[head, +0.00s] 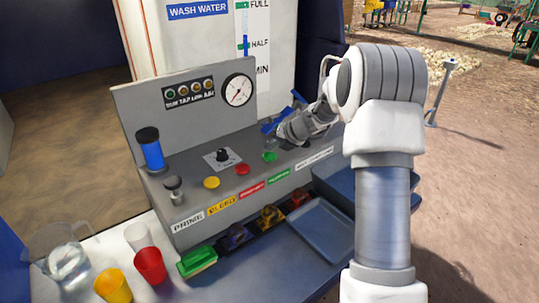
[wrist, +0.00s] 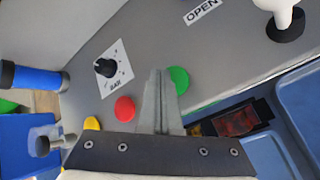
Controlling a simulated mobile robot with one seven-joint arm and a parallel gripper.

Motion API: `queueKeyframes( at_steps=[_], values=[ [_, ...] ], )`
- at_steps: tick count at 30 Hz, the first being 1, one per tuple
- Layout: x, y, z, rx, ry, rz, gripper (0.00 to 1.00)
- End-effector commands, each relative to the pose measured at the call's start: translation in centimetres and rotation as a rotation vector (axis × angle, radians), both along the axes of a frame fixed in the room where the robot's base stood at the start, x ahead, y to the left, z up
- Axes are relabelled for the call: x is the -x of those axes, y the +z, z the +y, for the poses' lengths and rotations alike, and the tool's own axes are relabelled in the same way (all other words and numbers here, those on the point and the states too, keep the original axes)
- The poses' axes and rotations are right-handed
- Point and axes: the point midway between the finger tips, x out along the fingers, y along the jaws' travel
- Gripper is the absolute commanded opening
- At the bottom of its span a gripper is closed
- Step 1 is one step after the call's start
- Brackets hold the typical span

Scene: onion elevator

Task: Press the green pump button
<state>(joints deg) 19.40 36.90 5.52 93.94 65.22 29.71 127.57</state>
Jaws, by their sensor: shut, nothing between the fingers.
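The green pump button (head: 269,156) sits on the top of the grey control panel (head: 188,128), right of the red button (head: 242,169). In the wrist view the green button (wrist: 179,79) shows just right of my fingertips, partly hidden by the fingers. My gripper (head: 273,143) is shut and empty, just behind and above the green button in the head view. In the wrist view the closed fingers of my gripper (wrist: 158,74) lie between the red button (wrist: 124,109) and the green one. I cannot tell whether the fingertips touch the panel.
A white lever (wrist: 284,14) on a black base stands near an OPEN label. Cups, a pitcher (head: 68,262) and a green sponge (head: 197,261) are in front.

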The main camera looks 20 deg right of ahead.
Motion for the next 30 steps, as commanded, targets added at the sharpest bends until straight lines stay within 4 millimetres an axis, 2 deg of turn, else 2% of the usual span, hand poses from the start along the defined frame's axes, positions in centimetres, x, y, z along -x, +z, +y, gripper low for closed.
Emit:
queueKeyframes(
  at_steps=[30],
  values=[
    [0.0, -1.1, 0.0, 0.000, 0.000, 0.000, 0.00]
  ],
)
